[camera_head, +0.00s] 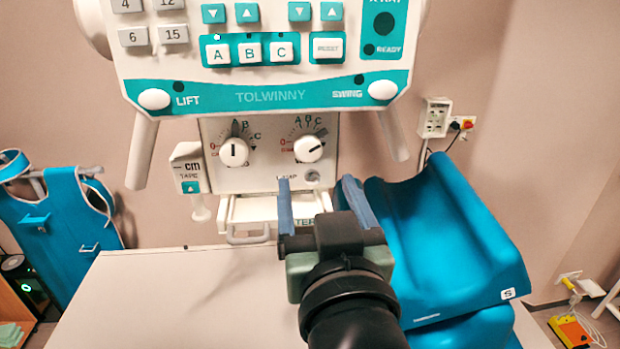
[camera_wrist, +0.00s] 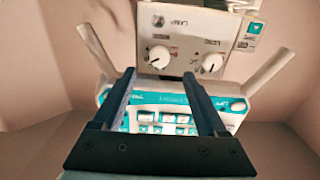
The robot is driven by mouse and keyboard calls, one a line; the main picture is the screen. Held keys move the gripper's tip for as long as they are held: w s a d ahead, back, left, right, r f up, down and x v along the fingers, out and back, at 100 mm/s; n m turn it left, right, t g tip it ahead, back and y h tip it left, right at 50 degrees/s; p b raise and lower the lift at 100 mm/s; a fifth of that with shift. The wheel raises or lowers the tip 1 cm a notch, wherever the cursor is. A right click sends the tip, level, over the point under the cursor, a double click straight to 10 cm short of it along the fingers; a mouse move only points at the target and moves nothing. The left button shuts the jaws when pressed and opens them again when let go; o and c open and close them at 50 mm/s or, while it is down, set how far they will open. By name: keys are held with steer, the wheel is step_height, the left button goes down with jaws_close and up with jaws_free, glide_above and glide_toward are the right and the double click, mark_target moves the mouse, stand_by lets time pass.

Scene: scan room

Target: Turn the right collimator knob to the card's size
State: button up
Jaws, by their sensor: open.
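The right collimator knob (camera_head: 309,148) is a white dial on the collimator's front panel, with A, B, C marks above it. Its dark pointer line slants toward the upper right. In the wrist view, which is upside down, this knob (camera_wrist: 160,57) shows on the left, just beyond and between my fingers. The left knob (camera_head: 233,151) has its line upright; it also shows in the wrist view (camera_wrist: 212,63). My gripper (camera_head: 317,182) is open and empty, below and in front of the right knob, apart from it. I cannot make out a size card.
The control panel (camera_head: 262,96) with buttons and two handles overhangs the knobs. A lamp button (camera_head: 312,177) sits under the right knob. A tape unit (camera_head: 188,168) hangs at left. A filter tray (camera_head: 250,208) is below. A blue cushion (camera_head: 450,235) lies right of my arm.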

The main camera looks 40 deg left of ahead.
mark_target(309, 153)
steer(key=p+x, duration=0.3)
steer(key=x, duration=0.4)
steer(key=shift+r, duration=0.15)
steer(key=shift+w+a+p, duration=0.35)
steer(key=shift+w+a, duration=0.05)
steer(key=shift+w, duration=0.05)
jaws_close()
